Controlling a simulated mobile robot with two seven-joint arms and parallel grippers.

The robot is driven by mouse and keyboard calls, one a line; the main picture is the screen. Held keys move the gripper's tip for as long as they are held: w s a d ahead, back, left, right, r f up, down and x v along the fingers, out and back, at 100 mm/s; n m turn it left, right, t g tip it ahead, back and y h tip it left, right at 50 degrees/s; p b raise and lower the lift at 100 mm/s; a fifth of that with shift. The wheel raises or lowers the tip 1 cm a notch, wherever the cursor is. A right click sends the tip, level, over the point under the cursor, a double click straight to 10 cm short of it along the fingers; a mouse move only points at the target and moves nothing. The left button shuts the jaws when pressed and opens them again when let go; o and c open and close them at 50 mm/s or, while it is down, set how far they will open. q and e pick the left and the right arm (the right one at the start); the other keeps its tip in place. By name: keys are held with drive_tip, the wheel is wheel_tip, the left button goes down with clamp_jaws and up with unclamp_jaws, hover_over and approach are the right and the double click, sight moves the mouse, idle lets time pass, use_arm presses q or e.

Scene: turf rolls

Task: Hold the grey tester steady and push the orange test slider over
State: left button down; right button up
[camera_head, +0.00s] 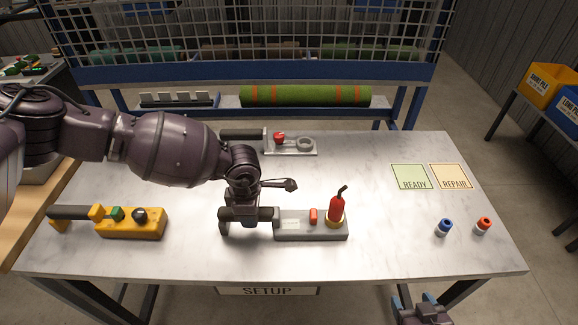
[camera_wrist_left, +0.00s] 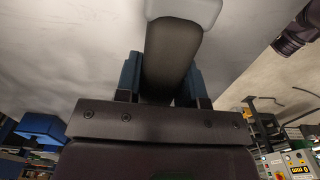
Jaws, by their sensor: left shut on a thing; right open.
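The grey tester (camera_head: 312,234) lies on the table at the front middle, its dark handle (camera_head: 265,214) pointing left. The orange test slider (camera_head: 313,215) stands on its top, between a pale label and a red tool (camera_head: 337,209) upright in a brass-coloured ring. My left gripper (camera_head: 246,220) is shut on the handle from above. In the left wrist view the fingers (camera_wrist_left: 160,80) sit on both sides of the dark handle (camera_wrist_left: 168,60), and the tester's grey end (camera_wrist_left: 188,9) shows at the top. My right gripper (camera_head: 425,309) is below the table's front edge, well apart from the tester.
A yellow device (camera_head: 130,228) with green and black knobs lies at left. A grey fixture (camera_head: 300,147) with a red knob is behind. Blue (camera_head: 443,228) and orange (camera_head: 483,226) capped pieces stand at right. READY (camera_head: 411,176) and REPAIR (camera_head: 451,176) mats lie behind them.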

drive_tip(key=shift+w+r, duration=0.15)
drive_tip(key=shift+w, duration=0.1)
drive_tip(key=shift+s+f, duration=0.2)
drive_tip(key=shift+s, duration=0.15)
idle(0.3)
